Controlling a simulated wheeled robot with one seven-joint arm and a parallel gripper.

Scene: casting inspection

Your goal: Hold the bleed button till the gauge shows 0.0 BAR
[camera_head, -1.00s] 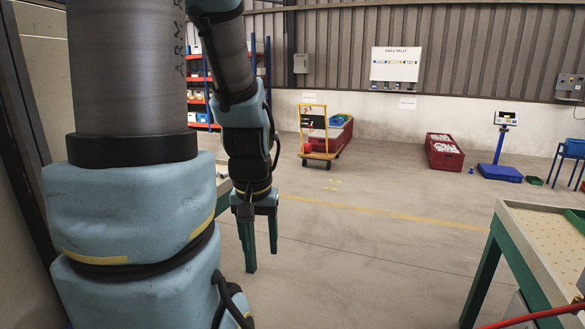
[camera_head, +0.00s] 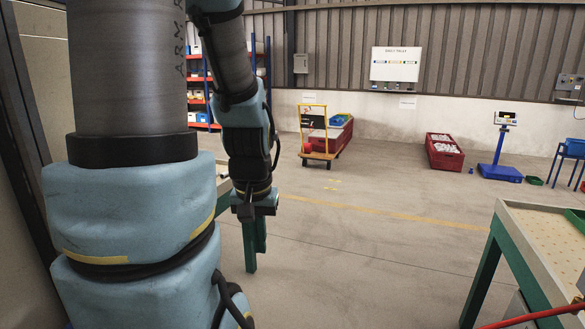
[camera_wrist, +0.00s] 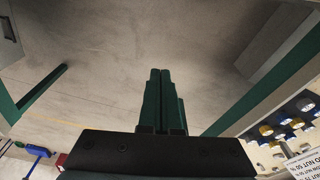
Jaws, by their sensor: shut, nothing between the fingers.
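My gripper (camera_head: 258,240) hangs down left of centre in the head view, above the concrete floor. Its two green fingers are pressed together, and the wrist view shows the closed fingertips (camera_wrist: 160,72) with nothing between them. I can make out neither the bleed button nor the gauge in either view. A wall box (camera_head: 567,86) at the far right is too small to read.
A green-legged bench (camera_head: 535,232) stands at right front. Behind are a yellow trolley (camera_head: 316,135), a red bin (camera_head: 444,160) and a blue scale (camera_head: 500,170). The wrist view shows round blue and yellowish parts (camera_wrist: 290,125) by a printed label (camera_wrist: 303,163). The middle floor is clear.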

